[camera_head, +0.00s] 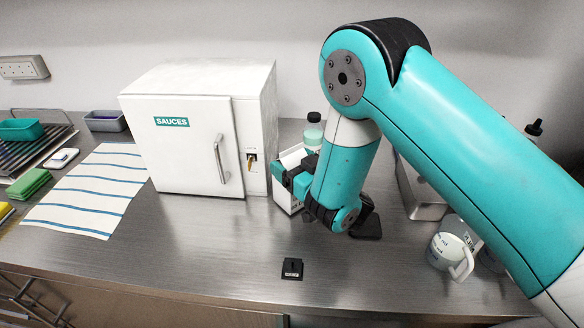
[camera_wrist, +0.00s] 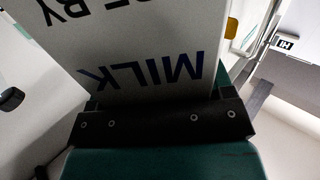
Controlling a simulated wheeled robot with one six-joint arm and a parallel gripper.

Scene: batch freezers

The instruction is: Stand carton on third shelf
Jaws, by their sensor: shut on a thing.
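A white milk carton (camera_head: 286,200) stands out beside the freezer in the head view, partly hidden by my gripper. In the wrist view the carton (camera_wrist: 150,50) fills the upper middle, with dark "MILK" lettering upside down. My gripper (camera_head: 295,182) is shut on the carton; its dark jaw (camera_wrist: 160,125) crosses the wrist view below the lettering. The white freezer (camera_head: 180,155), labelled SAUCES, stands left of the carton with its door shut. A yellowish key (camera_head: 251,163) sits at its lock, right of the door handle (camera_head: 220,160). No shelf shows.
A bottle with a black cap (camera_head: 313,130) stands behind the carton. A small black labelled block (camera_head: 292,269) lies on the counter in front. A mug (camera_head: 449,256) is at right. A striped towel (camera_head: 95,190) lies left of the freezer. The front middle counter is mostly clear.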

